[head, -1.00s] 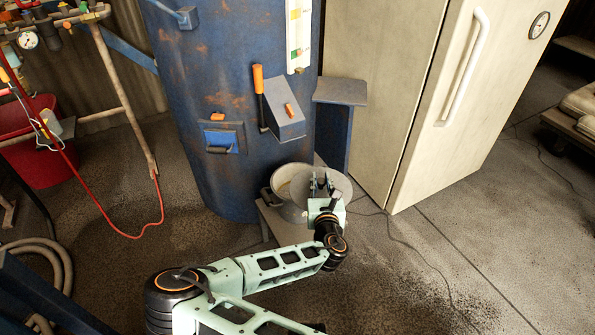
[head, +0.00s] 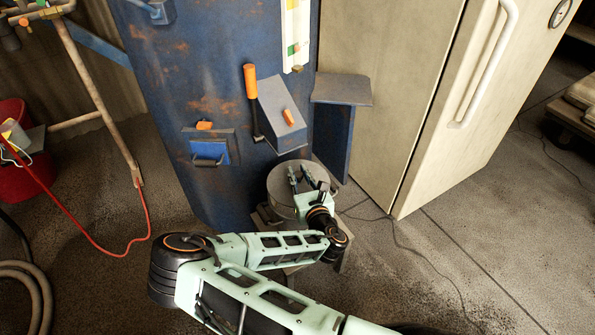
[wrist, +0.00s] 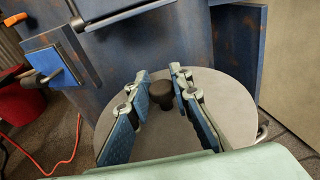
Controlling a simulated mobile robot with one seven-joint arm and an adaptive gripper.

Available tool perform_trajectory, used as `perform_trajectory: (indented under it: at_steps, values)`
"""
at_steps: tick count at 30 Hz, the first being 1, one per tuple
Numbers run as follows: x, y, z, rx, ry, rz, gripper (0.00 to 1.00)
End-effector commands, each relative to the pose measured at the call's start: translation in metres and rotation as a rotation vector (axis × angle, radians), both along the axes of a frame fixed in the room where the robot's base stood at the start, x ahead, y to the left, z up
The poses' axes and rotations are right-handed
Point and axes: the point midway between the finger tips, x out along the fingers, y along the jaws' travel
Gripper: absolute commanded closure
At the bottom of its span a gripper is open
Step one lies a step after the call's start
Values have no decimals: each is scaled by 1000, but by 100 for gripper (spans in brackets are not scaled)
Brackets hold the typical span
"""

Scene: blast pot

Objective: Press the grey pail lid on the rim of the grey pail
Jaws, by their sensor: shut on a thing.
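The grey pail lid (head: 283,181) is a flat round disc with a dark knob (wrist: 160,93) at its middle. It lies over the mouth of the grey pail (head: 277,208), hiding the pail's inside. My gripper (head: 304,178) is above the lid, shut on its knob. In the wrist view my gripper (wrist: 159,82) has one finger on each side of the knob, and the lid (wrist: 232,108) fills the middle. Whether the lid sits tight on the rim or slightly above it, I cannot tell.
The pail stands on a low stand (head: 262,220) partly hidden by my arm. Right behind it is the blue blast pot (head: 180,110) with an orange-handled lever (head: 251,82). A blue post with a flat top (head: 341,92) and a cream cabinet (head: 385,90) stand close by.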

Motion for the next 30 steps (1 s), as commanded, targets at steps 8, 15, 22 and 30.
perform_trajectory:
  at_steps: [8, 15, 22, 30]
  values:
    - [-1, 0, 1, 1, -7, -1, 100]
    - [-1, 0, -18, 3, -5, -1, 100]
    - [-1, 0, -37, 3, -6, -2, 100]
    - [-1, 0, -40, 4, -7, -2, 100]
